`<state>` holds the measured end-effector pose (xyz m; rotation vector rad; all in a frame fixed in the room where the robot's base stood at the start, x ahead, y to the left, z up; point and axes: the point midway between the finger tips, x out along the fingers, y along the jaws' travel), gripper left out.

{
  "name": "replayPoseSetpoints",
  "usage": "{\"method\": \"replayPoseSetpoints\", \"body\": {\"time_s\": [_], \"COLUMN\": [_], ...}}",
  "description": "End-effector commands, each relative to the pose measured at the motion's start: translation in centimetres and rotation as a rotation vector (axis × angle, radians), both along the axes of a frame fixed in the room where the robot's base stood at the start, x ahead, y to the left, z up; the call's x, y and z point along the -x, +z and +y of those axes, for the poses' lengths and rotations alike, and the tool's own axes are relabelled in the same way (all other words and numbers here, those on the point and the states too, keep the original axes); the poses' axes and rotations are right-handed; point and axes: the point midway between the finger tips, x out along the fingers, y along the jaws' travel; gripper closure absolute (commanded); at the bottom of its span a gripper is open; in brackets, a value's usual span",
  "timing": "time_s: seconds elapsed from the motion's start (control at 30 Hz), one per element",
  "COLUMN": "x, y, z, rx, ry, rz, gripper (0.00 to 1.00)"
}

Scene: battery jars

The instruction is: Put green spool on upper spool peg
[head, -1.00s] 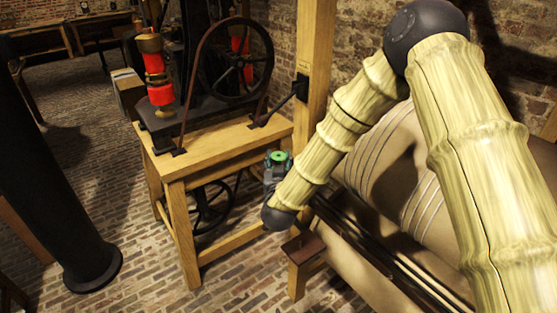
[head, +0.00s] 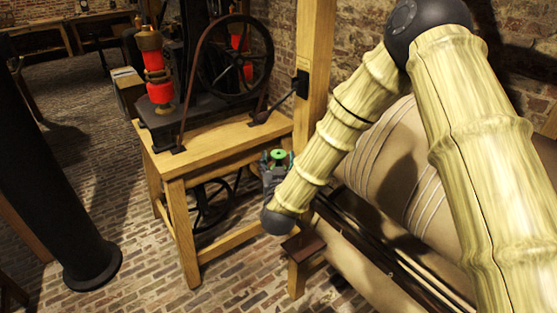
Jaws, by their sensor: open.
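The green spool (head: 278,153) shows small beside the right end of the wooden bench, its round top facing up. My gripper (head: 278,160) is open, with one teal finger on each side of the spool. Whether the fingers touch it is too small to tell. What bears the spool is hidden behind my gripper and forearm. I cannot make out the upper spool peg.
The wooden bench (head: 215,142) carries a machine with a dark wheel (head: 236,57) and red coils (head: 159,77). A wooden post (head: 314,60) rises behind my gripper. A large beige cylinder (head: 440,215) lies at right. A black column (head: 45,170) stands at left.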

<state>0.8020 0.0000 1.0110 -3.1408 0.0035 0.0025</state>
Motion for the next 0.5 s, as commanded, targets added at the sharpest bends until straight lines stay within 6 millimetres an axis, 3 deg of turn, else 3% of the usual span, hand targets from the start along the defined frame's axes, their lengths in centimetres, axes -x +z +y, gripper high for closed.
{"method": "replayPoseSetpoints", "body": {"time_s": [0.3,0.5], "x": [6.0,8.7], "y": [-0.3,-0.2], "z": [0.1,0.1], "rx": [0.001,0.001], "ry": [0.003,0.001], "rz": [0.001,0.0], "gripper": [0.37,0.37]}}
